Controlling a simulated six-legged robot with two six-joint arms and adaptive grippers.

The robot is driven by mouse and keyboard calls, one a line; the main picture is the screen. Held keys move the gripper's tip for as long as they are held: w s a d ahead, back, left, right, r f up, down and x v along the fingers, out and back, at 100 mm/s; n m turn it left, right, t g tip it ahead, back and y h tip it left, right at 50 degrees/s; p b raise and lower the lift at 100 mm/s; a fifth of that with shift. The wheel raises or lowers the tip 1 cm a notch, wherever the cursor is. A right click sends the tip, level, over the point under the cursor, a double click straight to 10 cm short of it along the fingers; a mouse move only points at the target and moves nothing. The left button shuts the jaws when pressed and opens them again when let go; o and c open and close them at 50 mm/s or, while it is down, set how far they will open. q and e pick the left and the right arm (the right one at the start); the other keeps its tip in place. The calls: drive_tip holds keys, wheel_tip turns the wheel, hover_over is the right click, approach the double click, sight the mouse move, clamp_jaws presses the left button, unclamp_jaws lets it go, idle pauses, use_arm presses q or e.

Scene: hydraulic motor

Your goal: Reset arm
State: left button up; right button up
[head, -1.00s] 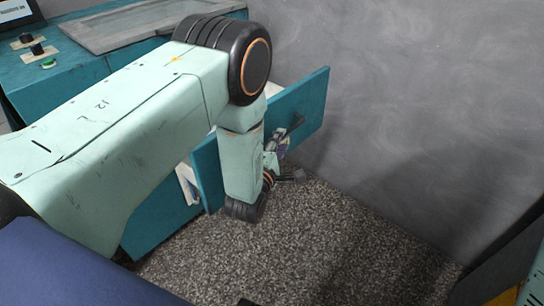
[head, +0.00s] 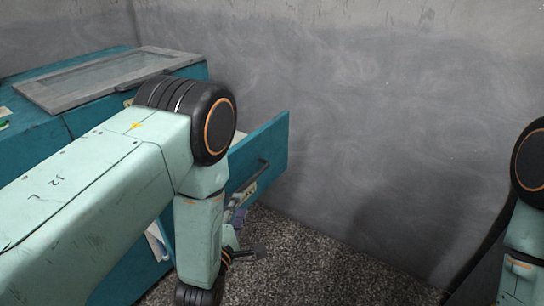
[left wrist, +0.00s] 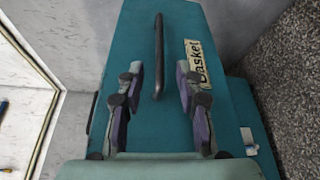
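My left gripper (left wrist: 158,72) is open in the left wrist view, its two purple-padded fingers apart with nothing between the pads. Beyond them is a teal drawer front with a dark bar handle (left wrist: 158,55) and a label reading "Gasket" (left wrist: 196,60). The handle shows between the fingers in the picture; no contact is visible. In the head view the left gripper (head: 240,220) is partly hidden behind my left forearm, near the pulled-out teal drawer (head: 268,150). My right arm shows at the right edge of the head view; its gripper is out of frame.
A teal cabinet (head: 40,135) with a grey-framed glass lid (head: 105,75) on top stands at the left. A grey wall (head: 370,120) rises behind the drawer. The speckled floor (head: 300,255) is clear to the right of the drawer.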

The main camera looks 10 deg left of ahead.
use_arm(q)
drive_tip(key=s+a+f+m+g, duration=0.1)
drive_tip(key=s+f+m+g, duration=0.7)
drive_tip(key=s+f+m, duration=0.4)
drive_tip(key=s+a+f+m+g, duration=0.1)
drive_tip(key=s+m+g, duration=0.7)
drive_tip(key=s, duration=1.4)
drive_tip(key=shift+f+g+h, duration=0.3)
drive_tip(key=shift+f+g, duration=0.2)
drive_tip(key=shift+f, duration=0.2)
